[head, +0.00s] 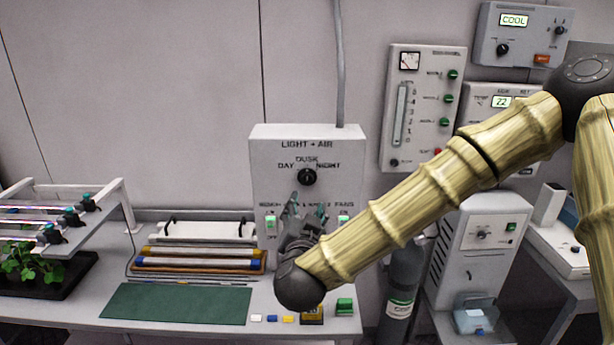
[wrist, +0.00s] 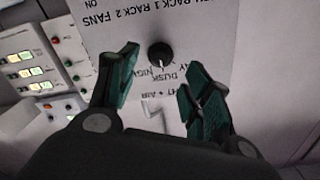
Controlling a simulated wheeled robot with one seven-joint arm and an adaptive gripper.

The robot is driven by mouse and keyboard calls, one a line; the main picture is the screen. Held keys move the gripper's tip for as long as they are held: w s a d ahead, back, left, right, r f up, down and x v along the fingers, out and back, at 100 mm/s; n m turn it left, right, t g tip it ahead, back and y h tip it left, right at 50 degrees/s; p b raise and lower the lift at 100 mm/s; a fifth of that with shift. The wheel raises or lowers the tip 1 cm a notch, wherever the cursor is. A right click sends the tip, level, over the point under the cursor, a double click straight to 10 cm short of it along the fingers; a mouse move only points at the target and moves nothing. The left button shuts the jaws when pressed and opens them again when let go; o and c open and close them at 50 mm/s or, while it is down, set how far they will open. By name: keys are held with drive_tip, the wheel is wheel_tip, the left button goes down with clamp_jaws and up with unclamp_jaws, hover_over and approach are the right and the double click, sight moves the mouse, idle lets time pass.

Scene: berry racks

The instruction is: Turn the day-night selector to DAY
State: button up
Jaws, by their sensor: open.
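The day-night selector is a round black knob (head: 307,176) on the grey LIGHT + AIR box (head: 350,152). DAY is printed at its left, DUSK above it and NIGHT at its right. In the wrist view the panel appears upside down, and the knob (wrist: 160,55) shows between and beyond my fingertips. The way its pointer faces is too small to tell surely. My gripper (head: 308,207) is open and empty in front of the box, just below the knob in the head view. Its green-padded fingers (wrist: 163,76) stand apart on either side of the knob's line, not visibly touching it.
Lit green rack switches (head: 270,222) and a fan switch (head: 344,221) sit low on the same box, close to my gripper. A bench with a green mat (head: 178,304) is below. A gauge panel (head: 425,100) hangs to the right, and a gas cylinder (head: 403,285) stands below it.

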sight(307, 181)
drive_tip(key=w+p, duration=0.1)
drive_tip(key=w, duration=0.2)
drive_tip(key=w+r+p, duration=0.1)
drive_tip(key=w, duration=0.2)
drive_tip(key=w+p, duration=0.2)
drive_tip(key=w, duration=0.1)
drive_tip(key=shift+w+d+r, duration=0.15)
drive_tip(key=shift+d+r, duration=0.05)
drive_tip(key=shift+r, duration=0.15)
drive_tip(key=shift+w+f+p, duration=0.15)
drive_tip(key=shift+w+p, duration=0.2)
drive_tip(key=shift+w, duration=0.5)
drive_tip(key=c, duration=1.1)
